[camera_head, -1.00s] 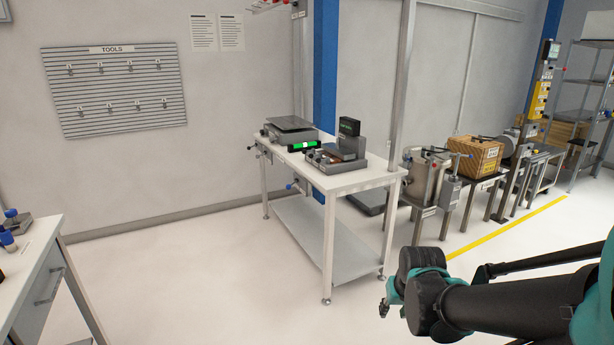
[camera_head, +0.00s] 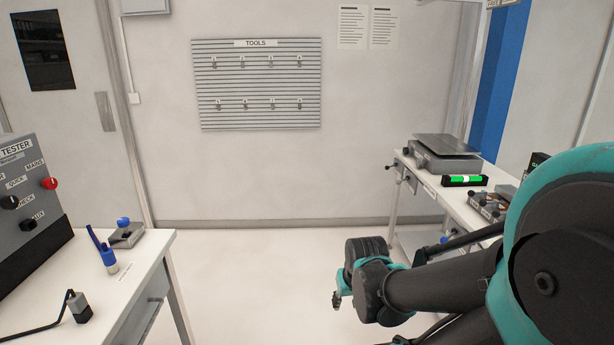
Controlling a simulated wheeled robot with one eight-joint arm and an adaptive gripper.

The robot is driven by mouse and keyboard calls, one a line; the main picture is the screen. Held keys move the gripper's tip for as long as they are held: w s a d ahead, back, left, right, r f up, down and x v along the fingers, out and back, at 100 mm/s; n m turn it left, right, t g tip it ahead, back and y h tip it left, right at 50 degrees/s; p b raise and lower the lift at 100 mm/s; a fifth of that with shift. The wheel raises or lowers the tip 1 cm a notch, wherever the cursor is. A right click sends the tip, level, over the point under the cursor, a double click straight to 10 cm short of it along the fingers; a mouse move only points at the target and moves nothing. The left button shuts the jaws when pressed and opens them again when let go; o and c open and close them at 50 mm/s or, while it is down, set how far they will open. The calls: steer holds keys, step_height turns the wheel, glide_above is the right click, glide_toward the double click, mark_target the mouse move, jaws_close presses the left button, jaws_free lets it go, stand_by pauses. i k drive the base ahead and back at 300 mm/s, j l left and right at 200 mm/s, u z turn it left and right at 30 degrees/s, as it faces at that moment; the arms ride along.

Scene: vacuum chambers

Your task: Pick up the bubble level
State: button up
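The bubble level (camera_head: 464,181) is a small black bar with a bright green vial and a pale mark in its middle. It lies on the white table (camera_head: 433,186) at the right, just in front of a grey flat-topped device. My gripper (camera_head: 337,299) is low in the middle of the view, in front of the open floor, left of the level and well apart from it. The gripper is small and dark here, and I cannot tell whether its fingers are open or shut. My arm hides the near part of the table.
The flat-topped device (camera_head: 445,154) stands behind the level, and another grey device (camera_head: 489,206) is at its right. A white bench (camera_head: 135,284) at the left holds a tester box (camera_head: 32,205) and small tools. A tool board (camera_head: 257,84) hangs on the wall. The floor between the tables is clear.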

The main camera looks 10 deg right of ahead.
mark_target(482, 180)
steer(key=i+j+z, duration=0.1)
steer(key=i+z, duration=0.25)
steer(key=i, duration=0.2)
steer(key=i+j+z, duration=0.3)
steer(key=i, duration=0.25)
steer(key=i+j+z, duration=0.35)
steer(key=i, duration=0.15)
